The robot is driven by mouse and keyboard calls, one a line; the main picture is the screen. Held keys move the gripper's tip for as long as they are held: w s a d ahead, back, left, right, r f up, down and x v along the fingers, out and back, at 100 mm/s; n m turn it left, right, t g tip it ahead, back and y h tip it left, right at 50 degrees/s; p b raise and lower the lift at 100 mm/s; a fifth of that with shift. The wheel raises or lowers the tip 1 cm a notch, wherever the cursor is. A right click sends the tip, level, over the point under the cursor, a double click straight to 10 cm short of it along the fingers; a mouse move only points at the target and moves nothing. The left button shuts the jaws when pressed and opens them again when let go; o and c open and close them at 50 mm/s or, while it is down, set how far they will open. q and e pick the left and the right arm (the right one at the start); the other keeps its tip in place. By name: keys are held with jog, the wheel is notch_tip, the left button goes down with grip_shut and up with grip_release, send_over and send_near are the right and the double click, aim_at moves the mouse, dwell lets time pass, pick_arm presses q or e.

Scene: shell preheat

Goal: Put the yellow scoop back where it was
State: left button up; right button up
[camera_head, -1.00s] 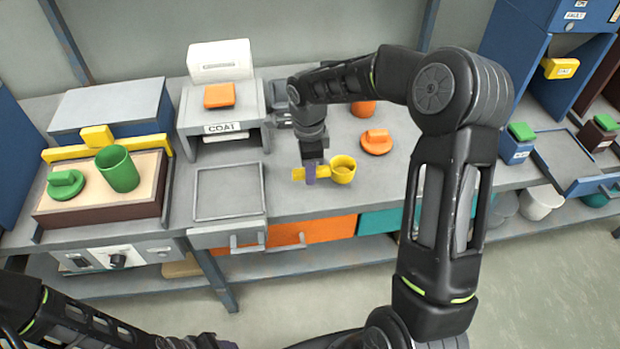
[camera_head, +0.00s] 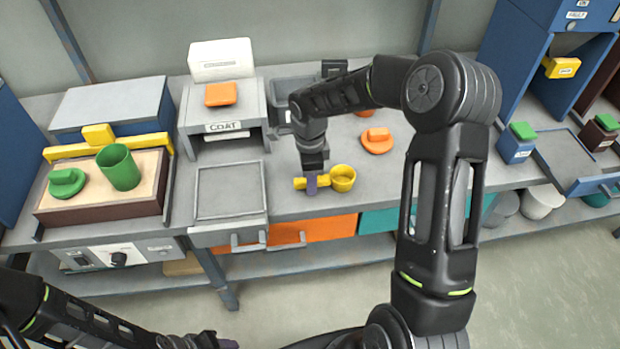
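The yellow scoop (camera_head: 343,180) is a small round cup with a straight handle pointing left. It is near the front edge of the grey bench, right of the grey tray. My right gripper (camera_head: 312,186) points down with its purple fingers around the scoop's handle and appears shut on it. The scoop is roughly level and low over the bench; I cannot tell whether it touches the top. My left gripper (camera_head: 226,343) is at the bottom edge, mostly cut off, and its fingers cannot be made out.
An empty grey tray (camera_head: 200,216) lies left of the scoop. A stand labelled COAT (camera_head: 228,127) carries an orange block (camera_head: 221,95). An orange lid-like piece (camera_head: 377,143) lies behind the scoop. A green cup (camera_head: 125,170) and green lid (camera_head: 67,183) sit on the left board.

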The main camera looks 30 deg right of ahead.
jog(key=shift+o, duration=0.9)
jog(key=shift+r, duration=0.15)
jog(key=shift+r, duration=0.2)
notch_tip(320, 180, up, 12)
jog(key=shift+f, duration=0.2)
